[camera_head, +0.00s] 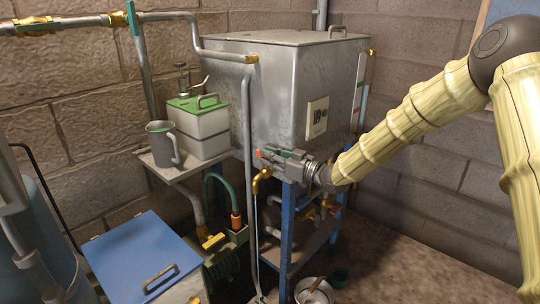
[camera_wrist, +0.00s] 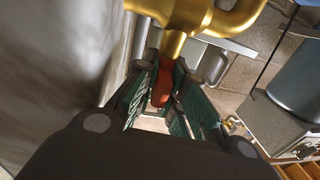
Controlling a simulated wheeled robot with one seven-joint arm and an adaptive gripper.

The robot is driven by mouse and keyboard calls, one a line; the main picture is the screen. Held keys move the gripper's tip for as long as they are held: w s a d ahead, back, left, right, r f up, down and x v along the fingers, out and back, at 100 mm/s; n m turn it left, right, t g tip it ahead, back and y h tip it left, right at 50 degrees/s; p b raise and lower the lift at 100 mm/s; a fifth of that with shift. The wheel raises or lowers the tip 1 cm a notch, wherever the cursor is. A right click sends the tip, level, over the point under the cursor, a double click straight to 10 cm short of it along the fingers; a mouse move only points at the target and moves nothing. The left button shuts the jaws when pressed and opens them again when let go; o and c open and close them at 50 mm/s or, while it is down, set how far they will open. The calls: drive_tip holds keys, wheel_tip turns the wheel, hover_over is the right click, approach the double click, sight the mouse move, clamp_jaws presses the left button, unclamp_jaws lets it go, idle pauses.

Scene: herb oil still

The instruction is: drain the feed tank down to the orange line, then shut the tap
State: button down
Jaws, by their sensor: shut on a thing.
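The feed tank (camera_head: 285,95) is a large grey metal box with a lid, on a blue stand. A brass tap (camera_head: 262,178) sticks out low on its near side. My gripper (camera_head: 270,154) is at the tap and shut on its red handle (camera_wrist: 163,86). In the wrist view the handle lies between my green finger pads, just below the brass tap body (camera_wrist: 190,15). A thin pale vertical line shows under the spout; I cannot tell if it is flowing liquid. A pale blue upright strip (camera_head: 363,105) shows at the tank's right side. I cannot make out an orange line or the level.
A shelf (camera_head: 160,168) left of the tank holds a grey jug (camera_head: 163,145) and a green-topped container (camera_head: 200,130). A blue-lidded box (camera_head: 135,255) stands below left. A pail (camera_head: 313,291) sits on the floor. A grey upright pipe (camera_head: 248,150) runs close beside the tap.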

drive_tip(key=shift+r, duration=0.1)
drive_tip(key=c, duration=1.5)
unclamp_jaws()
drive_tip(key=shift+a+m+t+h+b, duration=0.1)
drive_tip(key=shift+m+t+h+b, duration=0.5)
drive_tip(key=shift+t+b, duration=0.2)
drive_tip(key=shift+s, duration=0.15)
drive_tip(key=v, duration=1.1)
drive_tip(key=s+d+f+m+g+h+p, duration=0.1)
drive_tip(key=s+f+m+h+p, duration=0.1)
drive_tip(key=s+f, duration=0.2)
drive_tip(key=s+d+f+m+g+h+p, duration=0.1)
drive_tip(key=s+f, duration=0.4)
drive_tip(key=f, duration=0.6)
drive_tip(key=s+d+f+m+g+h+p, duration=0.1)
drive_tip(key=s+f+m+h+p, duration=0.2)
drive_tip(key=f, duration=0.5)
drive_tip(key=shift+s+d+f+h+p, duration=0.1)
drive_tip(key=shift+s+d+h+p, duration=0.25)
drive_tip(key=shift+s+h+p, duration=0.3)
